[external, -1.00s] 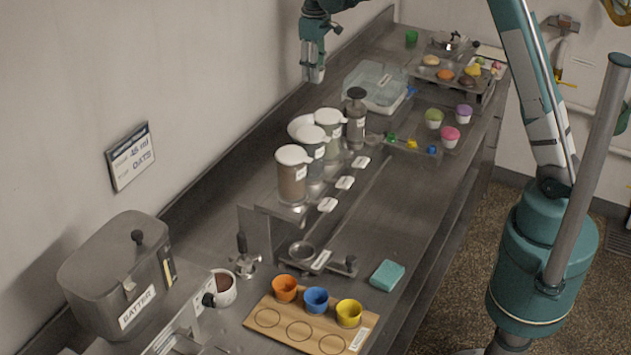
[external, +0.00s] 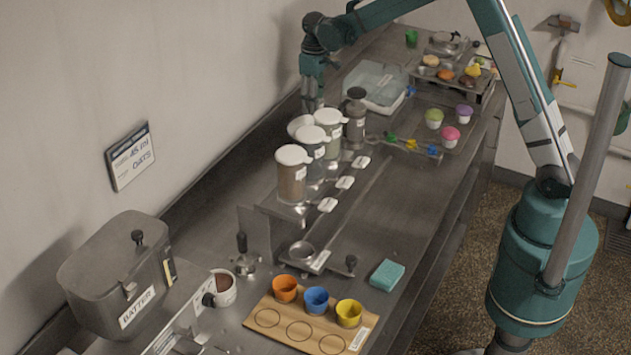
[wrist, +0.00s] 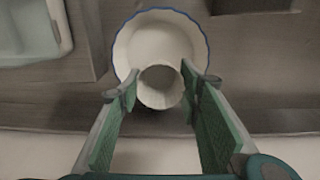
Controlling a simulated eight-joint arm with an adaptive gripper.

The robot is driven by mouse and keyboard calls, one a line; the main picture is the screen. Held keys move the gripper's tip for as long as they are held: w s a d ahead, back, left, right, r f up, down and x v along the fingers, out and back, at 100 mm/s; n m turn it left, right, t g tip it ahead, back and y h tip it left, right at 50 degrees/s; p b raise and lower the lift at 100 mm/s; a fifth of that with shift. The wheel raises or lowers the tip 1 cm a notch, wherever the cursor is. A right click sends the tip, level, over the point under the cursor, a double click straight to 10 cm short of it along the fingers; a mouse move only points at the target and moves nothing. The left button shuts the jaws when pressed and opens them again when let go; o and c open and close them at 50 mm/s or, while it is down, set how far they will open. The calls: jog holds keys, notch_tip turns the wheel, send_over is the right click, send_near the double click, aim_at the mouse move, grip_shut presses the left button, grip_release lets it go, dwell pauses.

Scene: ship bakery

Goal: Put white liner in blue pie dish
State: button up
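My gripper (external: 313,104) points down at the back of the counter, behind the lidded canisters. In the wrist view, my gripper (wrist: 160,85) has its fingertips at both sides of a small white round liner (wrist: 160,87) and appears shut on it. The blue pie dish (wrist: 128,48), white inside with a wavy blue rim, lies beneath the liner. The dish (external: 296,125) also shows in the external view as a pale round edge, partly hidden by the canisters. I cannot tell whether the liner touches the dish's floor.
Several lidded canisters (external: 292,174) stand close in front of the dish. A clear bin (external: 377,87) is to its right. The wall runs close behind it.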

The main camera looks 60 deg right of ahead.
jog(key=shift+f, duration=3.1)
jog(key=shift+f, duration=1.85)
jog(key=shift+f, duration=0.2)
jog(key=o, duration=0.6)
jog(key=shift+r+p, duration=0.25)
jog(key=shift+p, duration=0.05)
notch_tip(320, 180, up, 12)
jog(key=shift+f, duration=0.1)
